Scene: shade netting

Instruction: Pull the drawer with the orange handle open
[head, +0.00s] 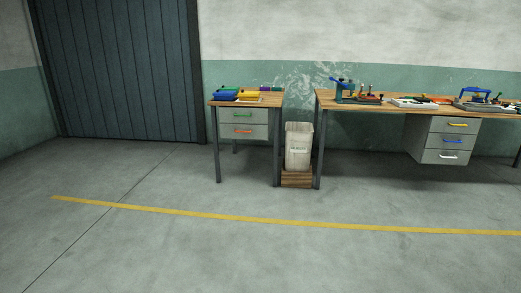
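The drawer with the orange handle (243,131) is the lower of two grey drawers under the small wooden-topped bench, near the middle of the head view. Its front looks flush with the drawer above, so it appears shut. The upper drawer (230,116) has a green handle. The small bench (272,99) stands against the back wall, some way off across the floor. Neither of my grippers is in the head view.
A white bin (298,148) on a wooden base (297,179) stands right of the small bench. A longer workbench (350,106) with tools and another drawer unit (424,142) is further right. The concrete floor (220,255) in front is clear, crossed by a yellow line (250,218).

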